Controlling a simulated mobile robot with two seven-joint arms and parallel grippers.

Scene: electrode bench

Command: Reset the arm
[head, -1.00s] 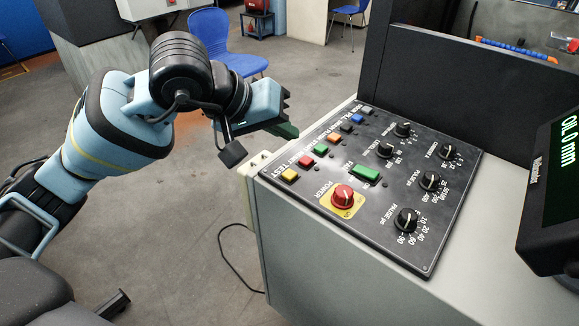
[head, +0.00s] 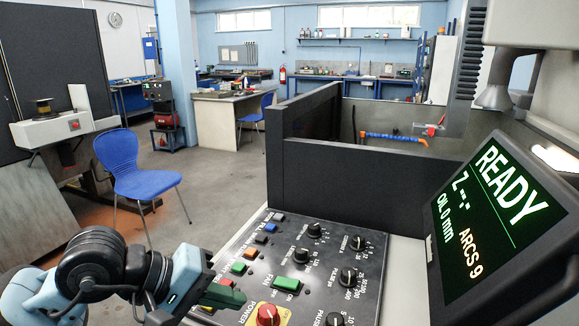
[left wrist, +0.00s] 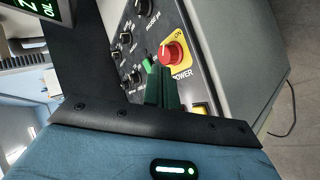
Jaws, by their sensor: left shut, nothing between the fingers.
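My left arm comes in at the lower left of the head view. Its gripper (head: 226,294) has green fingers, shut and empty, in front of the left edge of the black control panel (head: 318,262). It hides some of the left-hand buttons. The red power knob (head: 267,315) on its yellow plate is just right of the fingers. In the left wrist view the shut green fingers (left wrist: 164,88) point at the panel (left wrist: 128,22), near the red knob (left wrist: 173,52). I cannot tell whether they touch it. My right gripper is not in view.
A tilted screen (head: 500,215) at the right reads READY, OIL 0 mm, ARCS 9. A dark partition (head: 350,185) stands behind the panel. A blue chair (head: 150,183) stands at the left on open floor. Benches line the back wall.

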